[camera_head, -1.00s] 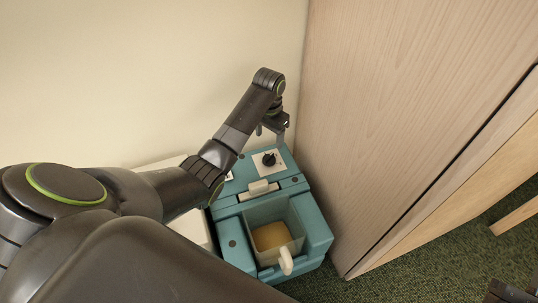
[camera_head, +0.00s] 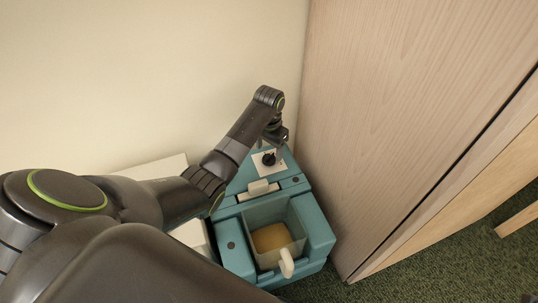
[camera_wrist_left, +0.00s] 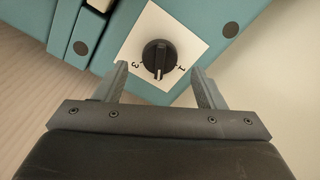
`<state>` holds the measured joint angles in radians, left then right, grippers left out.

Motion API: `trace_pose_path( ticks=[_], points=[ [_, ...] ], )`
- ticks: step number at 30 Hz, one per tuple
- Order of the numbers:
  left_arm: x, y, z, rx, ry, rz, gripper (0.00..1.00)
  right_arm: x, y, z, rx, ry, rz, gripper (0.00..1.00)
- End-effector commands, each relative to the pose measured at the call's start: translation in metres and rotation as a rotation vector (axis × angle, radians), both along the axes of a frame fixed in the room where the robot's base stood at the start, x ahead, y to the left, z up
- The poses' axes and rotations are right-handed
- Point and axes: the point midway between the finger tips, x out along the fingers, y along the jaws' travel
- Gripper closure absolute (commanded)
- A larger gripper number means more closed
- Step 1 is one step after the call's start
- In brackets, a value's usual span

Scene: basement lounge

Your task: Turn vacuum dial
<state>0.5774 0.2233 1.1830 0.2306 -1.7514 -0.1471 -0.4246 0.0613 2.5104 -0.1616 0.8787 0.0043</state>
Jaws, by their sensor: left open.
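The vacuum (camera_head: 318,222) is a teal box standing on the floor in the corner between the wall and a wooden panel. Its black dial (camera_head: 269,159) sits on a white square plate on top. In the left wrist view the dial (camera_wrist_left: 158,56) shows a white pointer mark toward the gripper, between the numbers 3 and 1. My left gripper (camera_wrist_left: 161,82) is open, its two fingers apart on either side of the dial's near edge and not closed on it. In the head view the left gripper (camera_head: 271,146) is just above the dial. My right gripper is not in view.
A clear container (camera_head: 287,222) with a pale handle and yellowish contents sits in the vacuum's front. A wooden panel (camera_head: 390,120) rises close on the right, and a cream wall (camera_head: 150,80) stands behind. White boxes (camera_head: 190,236) lie to the left. Green carpet (camera_head: 440,265) is open at lower right.

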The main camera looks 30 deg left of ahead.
Motion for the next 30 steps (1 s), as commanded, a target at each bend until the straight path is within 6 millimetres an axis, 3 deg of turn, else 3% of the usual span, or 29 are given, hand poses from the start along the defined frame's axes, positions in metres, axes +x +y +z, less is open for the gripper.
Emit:
trace_pose_path(
  ticks=[1, 6, 17, 27, 30],
  points=[
    [-0.001, 0.0, -0.013, 0.0, 0.003, 0.0, 0.36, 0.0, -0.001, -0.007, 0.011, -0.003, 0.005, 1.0],
    [0.0, 0.0, -0.026, 0.0, 0.001, -0.001, 0.36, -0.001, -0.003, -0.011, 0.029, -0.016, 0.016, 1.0],
    [0.0, 0.0, -0.028, -0.001, 0.001, -0.001, 0.38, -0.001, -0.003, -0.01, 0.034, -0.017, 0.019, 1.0],
    [0.0, 0.0, -0.028, -0.001, 0.001, 0.0, 0.81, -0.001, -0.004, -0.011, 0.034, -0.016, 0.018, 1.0],
    [0.0, 0.0, -0.028, -0.001, 0.001, 0.0, 0.81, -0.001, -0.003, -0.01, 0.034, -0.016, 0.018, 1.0]
  ],
)
